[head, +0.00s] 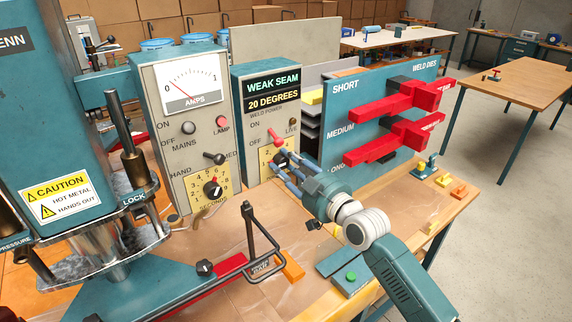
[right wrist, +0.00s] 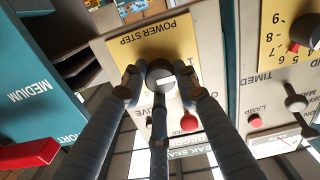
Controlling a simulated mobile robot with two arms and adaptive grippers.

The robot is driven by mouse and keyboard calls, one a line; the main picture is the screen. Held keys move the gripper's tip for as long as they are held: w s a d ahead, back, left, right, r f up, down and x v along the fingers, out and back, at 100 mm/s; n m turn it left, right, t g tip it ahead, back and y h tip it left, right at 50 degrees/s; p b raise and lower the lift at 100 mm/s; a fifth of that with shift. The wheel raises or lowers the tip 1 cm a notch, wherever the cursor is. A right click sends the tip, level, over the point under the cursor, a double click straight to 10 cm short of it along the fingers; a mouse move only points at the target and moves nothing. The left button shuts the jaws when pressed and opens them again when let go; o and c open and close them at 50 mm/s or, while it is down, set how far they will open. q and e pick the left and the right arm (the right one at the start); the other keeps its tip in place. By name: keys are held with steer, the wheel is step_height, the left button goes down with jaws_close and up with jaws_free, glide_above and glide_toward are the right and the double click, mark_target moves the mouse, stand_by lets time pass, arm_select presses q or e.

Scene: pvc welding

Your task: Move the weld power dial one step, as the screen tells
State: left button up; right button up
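The weld power dial (head: 281,158) is a dark knob on a yellow plate (head: 266,170), low on the right-hand control box. In the right wrist view the dial (right wrist: 160,73) has a white mark, and its plate reads "POWER STEP". The screen (head: 272,92) above reads "WEAK SEAM" and "20 DEGREES". My right gripper (head: 284,170) is at the dial, with its fingers spread around the knob. In the right wrist view small gaps seem to show between the fingertips and the knob; contact is hard to tell. The fingers partly hide the scale. My left gripper is not in view.
A red-tipped switch (head: 275,138) sits just above the dial. The box with the AMPS meter (head: 191,83) and the seconds dial (head: 212,188) stands left. The weld dies board (head: 352,115) with red dies stands right. A press (head: 60,130) fills the left side.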

steer(key=shift+r+m, duration=0.15)
steer(key=shift+m, duration=0.25)
steer(key=m, duration=0.4)
steer(key=shift+r+p, duration=0.1)
steer(key=shift+p, duration=0.25)
steer(key=shift+m+p, duration=0.3)
steer(key=shift+m, duration=1.7)
steer(key=shift+d+r, duration=0.1)
steer(key=o, duration=1.1)
steer(key=shift+f, duration=0.2)
